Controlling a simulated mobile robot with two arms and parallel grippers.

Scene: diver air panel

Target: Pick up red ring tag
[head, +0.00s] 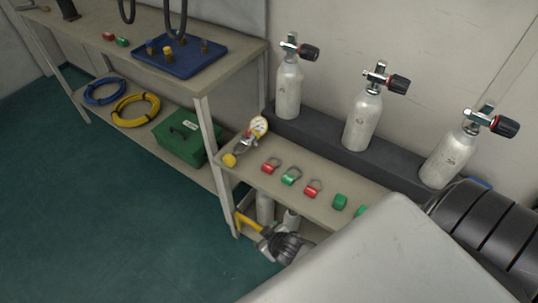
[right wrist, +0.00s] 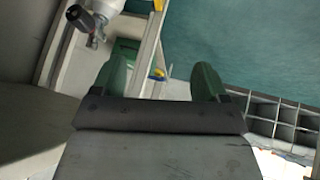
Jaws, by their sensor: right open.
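Two red ring tags lie on the narrow beige shelf in the head view, one (head: 270,166) nearer the gauge and one (head: 313,188) further right. A green ring tag (head: 291,176) lies between them. My right gripper (right wrist: 163,82) shows in the right wrist view with its two green fingers spread and nothing held between them. No red tag is visible in that view. In the head view the right arm fills the lower right and hides part of the shelf; its gripper is not seen there. My left gripper is in neither view.
Gas cylinders (head: 361,122) stand on a dark ledge behind the shelf (head: 325,208). A gauge (head: 258,126) and more green pieces (head: 340,202) sit on the shelf. A bench with a blue tray (head: 180,58) is left. A grey divided crate (right wrist: 285,122) shows in the wrist view.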

